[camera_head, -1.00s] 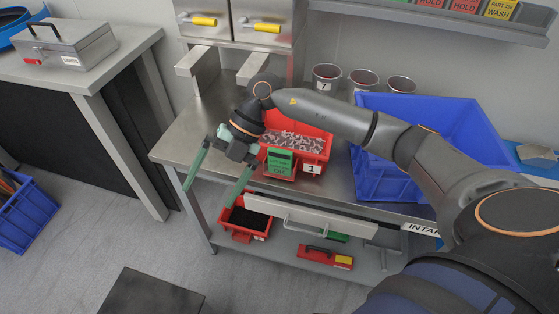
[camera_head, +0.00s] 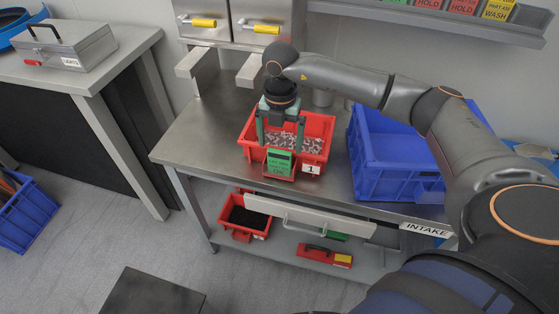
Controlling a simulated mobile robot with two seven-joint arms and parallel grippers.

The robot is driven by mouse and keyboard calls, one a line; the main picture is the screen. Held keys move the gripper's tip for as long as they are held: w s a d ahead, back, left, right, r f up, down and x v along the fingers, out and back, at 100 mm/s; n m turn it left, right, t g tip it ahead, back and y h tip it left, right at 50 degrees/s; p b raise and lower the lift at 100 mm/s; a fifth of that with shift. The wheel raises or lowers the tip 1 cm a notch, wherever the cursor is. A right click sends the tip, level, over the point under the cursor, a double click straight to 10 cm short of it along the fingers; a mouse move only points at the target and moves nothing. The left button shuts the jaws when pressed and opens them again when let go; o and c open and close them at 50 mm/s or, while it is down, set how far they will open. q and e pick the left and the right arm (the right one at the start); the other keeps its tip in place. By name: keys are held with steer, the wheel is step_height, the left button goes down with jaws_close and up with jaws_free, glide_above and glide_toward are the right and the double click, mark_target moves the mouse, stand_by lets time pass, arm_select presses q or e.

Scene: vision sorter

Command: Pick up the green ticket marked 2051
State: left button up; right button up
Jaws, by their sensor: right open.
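The green ticket (camera_head: 280,163) stands at the front of the red bin (camera_head: 322,128) labelled 1 on the steel bench. Its print is too small for me to read a number. My right gripper (camera_head: 281,146) is open and points down over the front part of this bin. Its two green fingers are spread left and right, just above and behind the ticket in the picture. I cannot tell whether they touch the bin's contents or the ticket. My left gripper is not in view.
Small grey parts lie in the bin. A blue crate (camera_head: 378,178) stands to its right. The bench (camera_head: 200,140) is bare to the left. Below are a dark-filled red bin (camera_head: 246,219) and a red case (camera_head: 313,254). A toolbox (camera_head: 65,48) sits on the left table.

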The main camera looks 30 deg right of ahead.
mark_target(279, 151)
step_height(279, 151, down, 5)
steer(key=shift+w+f+p, duration=0.1)
steer(key=shift+f+p, duration=0.05)
steer(key=shift+p, duration=0.3)
steer(key=shift+c, duration=0.2)
steer(key=c, duration=1.1)
steer(key=shift+c, duration=0.2)
